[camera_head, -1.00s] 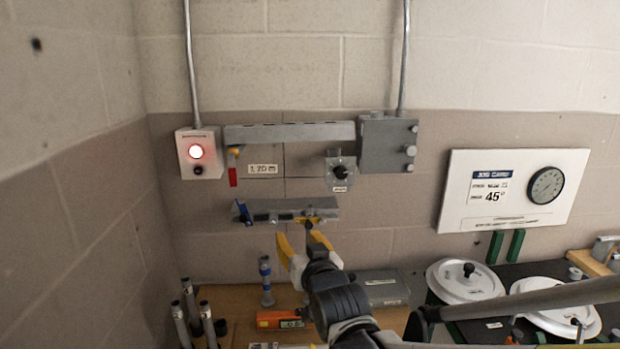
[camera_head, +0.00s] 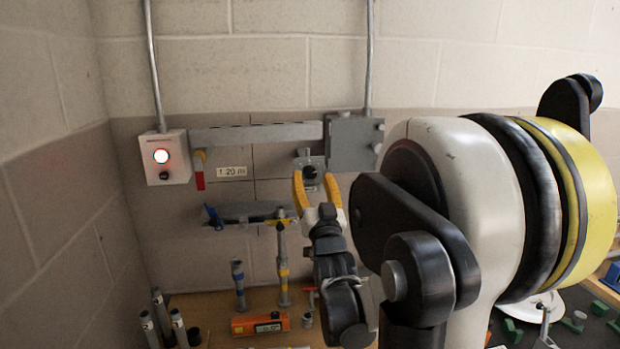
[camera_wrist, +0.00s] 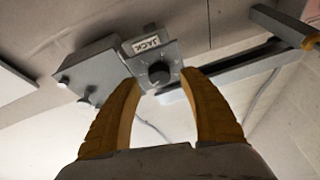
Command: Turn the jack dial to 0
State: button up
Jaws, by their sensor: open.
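The jack dial (camera_head: 311,171) is a black round knob on a small grey box on the wall. In the wrist view the knob (camera_wrist: 158,73) shows on its grey plate, with a white JACK label (camera_wrist: 147,42) beside it. The picture is too small to read the dial's setting. My gripper (camera_head: 313,177) is open, its yellow fingers pointing at the dial. In the wrist view the fingertips (camera_wrist: 160,78) appear on either side of the knob. I cannot tell whether they touch it or how deep they reach.
A grey junction box (camera_head: 354,141) is right of the dial, and a grey rail (camera_head: 257,134) runs left. A lit switch box (camera_head: 163,157) is farther left. Below are a wall shelf (camera_head: 240,212), upright posts (camera_head: 239,285) and an orange meter (camera_head: 260,324) on the bench.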

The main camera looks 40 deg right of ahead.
jog(key=shift+w+d+r, duration=0.3)
jog(key=shift+w+d, duration=0.1)
jog(key=shift+w, duration=0.15)
grip_shut()
jog(key=shift+n, duration=0.4)
